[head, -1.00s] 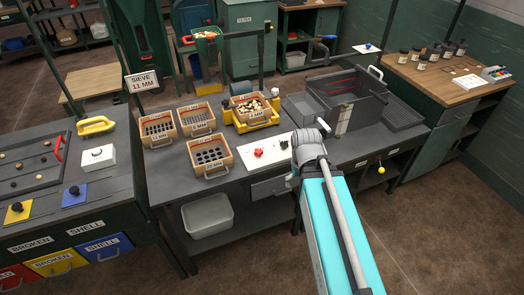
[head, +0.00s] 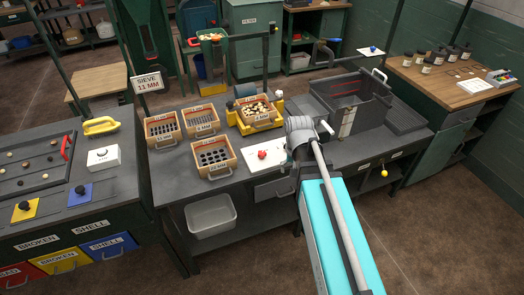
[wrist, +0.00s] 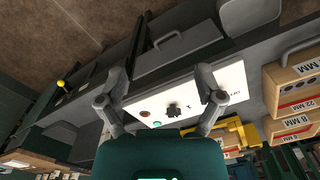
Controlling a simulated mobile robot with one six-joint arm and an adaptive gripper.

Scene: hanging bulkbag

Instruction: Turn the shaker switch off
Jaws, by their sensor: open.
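The shaker's white switch panel (head: 268,153) lies on the bench top with a red knob (head: 262,154) showing; my arm hides its right part. In the wrist view the white panel (wrist: 215,88) carries a black cross-shaped knob (wrist: 174,109), a red button (wrist: 145,113) and a green button (wrist: 156,124). My gripper (wrist: 158,98) is open, its two fingers spread on either side of the knob and buttons, with nothing between them. I cannot tell the exact gap to the panel. In the head view my arm hides the gripper's fingers.
The yellow shaker (head: 262,124) with a filled sieve tray (head: 254,110) stands behind the panel. Wooden sieve boxes (head: 213,157) are to its left. A dark metal bin (head: 350,95) stands to the right. A grey tub (head: 210,215) is on the lower shelf.

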